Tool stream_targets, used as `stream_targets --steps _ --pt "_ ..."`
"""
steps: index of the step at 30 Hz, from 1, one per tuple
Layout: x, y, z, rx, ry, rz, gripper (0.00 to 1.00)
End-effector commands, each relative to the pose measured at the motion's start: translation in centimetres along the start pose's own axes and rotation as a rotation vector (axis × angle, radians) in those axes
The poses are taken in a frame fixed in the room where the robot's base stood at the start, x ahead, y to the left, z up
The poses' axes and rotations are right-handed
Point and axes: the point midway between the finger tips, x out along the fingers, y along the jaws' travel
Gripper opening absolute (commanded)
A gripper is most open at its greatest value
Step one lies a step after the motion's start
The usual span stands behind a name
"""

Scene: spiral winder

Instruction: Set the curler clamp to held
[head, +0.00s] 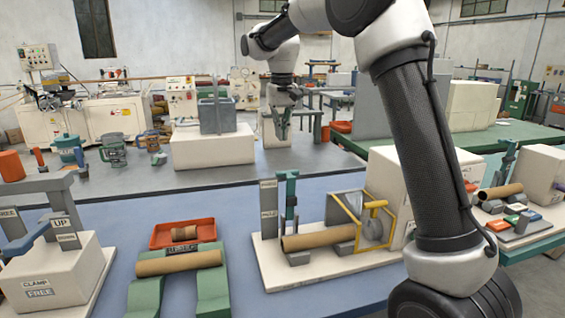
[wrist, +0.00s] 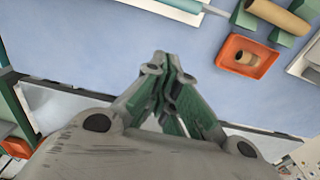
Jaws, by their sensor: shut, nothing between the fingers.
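A white box marked CLAMP and FREE (head: 45,282) stands at the lower left in the head view, with a blue lever (head: 27,238) on top. At the centre, a pale base plate (head: 268,262) carries a teal upright lever (head: 291,190) beside a small two-label sign (head: 268,198), a cardboard tube (head: 318,238) and a yellow-framed guard (head: 375,222). The sign's words are too small to read surely, so I cannot tell which is the curler clamp. My gripper (head: 281,125) hangs behind these, fingers down, shut and empty, apart from everything. In the wrist view my gripper (wrist: 165,62) has its tips together.
A red tray (head: 160,236) with a short tube and a green cradle (head: 147,295) holding a cardboard tube (head: 178,263) sit between the two fixtures. The wrist view also shows the tray (wrist: 228,70).

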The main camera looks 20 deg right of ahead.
Motion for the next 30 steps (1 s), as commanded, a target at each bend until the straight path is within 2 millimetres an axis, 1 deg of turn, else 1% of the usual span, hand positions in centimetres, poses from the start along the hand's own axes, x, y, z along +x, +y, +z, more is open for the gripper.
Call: stream_targets --steps 5,8,11,15,20,24,27,30 --pt "0.5 0.0 0.0 0.0 0.0 0.0 0.0" --pt "1.7 0.0 0.1 -0.001 -0.002 0.001 0.0" --pt "3.6 0.0 0.1 -0.001 -0.002 0.001 0.0" --pt "6.7 0.0 0.1 -0.001 -0.003 0.001 0.0" --pt "10.1 0.0 0.1 -0.001 -0.003 0.001 0.0" --pt "9.2 0.0 2.0 -0.002 0.002 -0.001 0.0" --pt "8.9 0.0 3.0 -0.002 0.001 0.0 0.0" --pt "8.7 0.0 3.6 -0.001 0.002 0.0 0.0"
